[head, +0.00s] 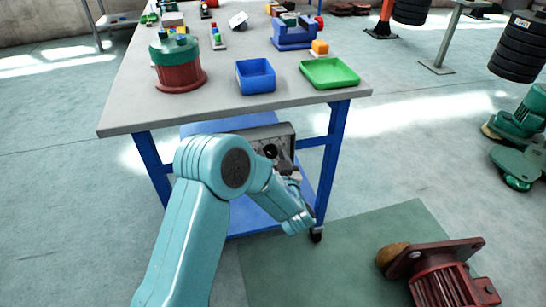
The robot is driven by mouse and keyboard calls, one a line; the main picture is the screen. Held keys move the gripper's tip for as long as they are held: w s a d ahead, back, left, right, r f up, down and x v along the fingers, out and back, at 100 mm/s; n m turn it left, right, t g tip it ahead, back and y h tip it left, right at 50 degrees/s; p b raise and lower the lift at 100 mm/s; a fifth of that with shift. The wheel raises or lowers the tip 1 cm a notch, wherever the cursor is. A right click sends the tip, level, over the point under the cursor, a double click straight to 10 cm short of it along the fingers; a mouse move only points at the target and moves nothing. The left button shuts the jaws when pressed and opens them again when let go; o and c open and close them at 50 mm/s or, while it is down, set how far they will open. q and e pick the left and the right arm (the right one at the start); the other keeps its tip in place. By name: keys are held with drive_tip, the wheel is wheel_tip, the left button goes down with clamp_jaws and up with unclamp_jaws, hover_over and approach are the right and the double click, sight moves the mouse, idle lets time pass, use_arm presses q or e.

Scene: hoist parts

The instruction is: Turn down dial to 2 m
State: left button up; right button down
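A grey control panel (284,133) with a dark face is at the near end of the workbench, below the top. A small round dark dial (270,150) shows on it, partly covered by my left arm; its scale markings are too small to read. My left arm reaches up from the bottom and bends in front of the panel. My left gripper (289,172) is close to the panel's lower part, largely hidden by its own wrist. I cannot tell whether it touches the dial or how its fingers stand. My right gripper is not in view.
The workbench top (225,107) holds a blue bin (256,77), a green tray (329,73), a red-and-green round part (178,65) and a blue vise (293,35). The left floor is clear.

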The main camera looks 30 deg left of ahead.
use_arm(q)
drive_tip(key=shift+d, duration=0.1)
drive_tip(key=shift+s+d+r, duration=0.1)
drive_tip(key=shift+s+d, duration=0.15)
drive_tip(key=shift+d, duration=0.05)
drive_tip(key=p+v, duration=0.1)
drive_tip(key=v, duration=1.4)
drive_tip(key=shift+p, duration=0.35)
drive_tip(key=shift+s+d, duration=0.1)
drive_tip(key=shift+s, duration=0.05)
